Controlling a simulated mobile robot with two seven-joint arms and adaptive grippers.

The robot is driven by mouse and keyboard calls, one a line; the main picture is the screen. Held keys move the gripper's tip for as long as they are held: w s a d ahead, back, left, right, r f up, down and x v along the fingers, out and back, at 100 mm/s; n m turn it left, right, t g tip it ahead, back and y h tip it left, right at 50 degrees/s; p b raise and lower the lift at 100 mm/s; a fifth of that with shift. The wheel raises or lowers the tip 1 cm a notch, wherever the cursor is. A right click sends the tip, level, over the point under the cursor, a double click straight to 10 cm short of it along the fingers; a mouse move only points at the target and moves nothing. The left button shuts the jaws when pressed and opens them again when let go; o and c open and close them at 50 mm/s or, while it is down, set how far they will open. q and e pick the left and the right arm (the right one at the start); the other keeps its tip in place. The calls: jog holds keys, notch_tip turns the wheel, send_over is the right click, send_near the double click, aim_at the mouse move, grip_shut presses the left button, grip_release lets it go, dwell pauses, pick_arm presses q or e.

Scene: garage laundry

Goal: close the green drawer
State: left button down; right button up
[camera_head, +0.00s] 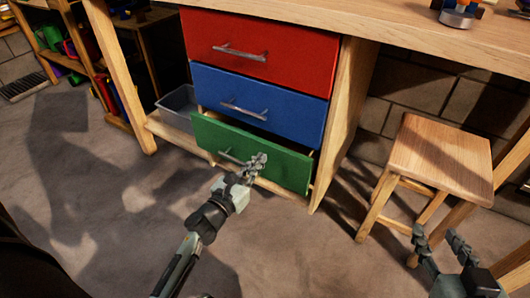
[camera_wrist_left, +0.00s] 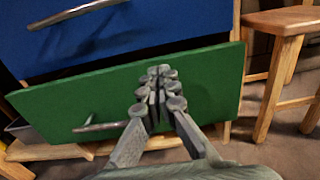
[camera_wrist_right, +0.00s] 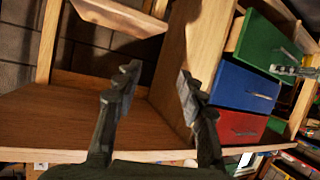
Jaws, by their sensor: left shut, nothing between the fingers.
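The green drawer (camera_head: 285,163) is the lowest of three and stands partly open, its front ahead of the blue drawer above it. Its silver handle (camera_head: 230,157) is at the left of my left gripper. My left gripper (camera_head: 260,160) is shut and empty, its fingertips in front of the green face. In the left wrist view the fingertips (camera_wrist_left: 160,75) overlap the green front (camera_wrist_left: 205,85); I cannot tell whether they touch it. My right gripper (camera_head: 438,236) is open and empty, near the stool. The open green drawer also shows in the right wrist view (camera_wrist_right: 265,42).
The blue drawer (camera_head: 285,105) and red drawer (camera_head: 300,55) above are shut. A wooden stool (camera_head: 440,155) stands at the right. A grey bin (camera_head: 178,108) sits left of the drawers. The floor (camera_head: 110,200) in front is clear.

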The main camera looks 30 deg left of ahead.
aim_at(270, 147)
pick_arm(q)
jog(key=shift+w+d, duration=0.1)
jog(key=shift+w, duration=1.65)
pick_arm(e)
jog(key=shift+s+d+f+g, duration=0.25)
jog(key=shift+d+f+g, duration=0.15)
jog(key=shift+f, duration=0.2)
pick_arm(q)
jog(key=shift+w, duration=0.2)
jog(key=w, duration=0.2)
jog(key=w+b, duration=0.1)
jog(key=w, duration=0.1)
jog(key=shift+d+f, duration=0.1)
jog(key=shift+d, duration=0.1)
jog(key=shift+w, duration=0.2)
jog(key=shift+r, duration=0.25)
pick_arm(e)
jog(key=w+a+r+t+y, duration=0.1)
jog(key=a+r+t, duration=0.2)
jog(key=r, duration=0.3)
jog(key=shift+w+a+r+y, duration=0.15)
jog(key=shift+a+r+y, duration=0.1)
jog(key=shift+a+y, duration=0.25)
pick_arm(q)
jog(key=shift+w, duration=0.1)
pick_arm(e)
jog(key=shift+t, duration=0.3)
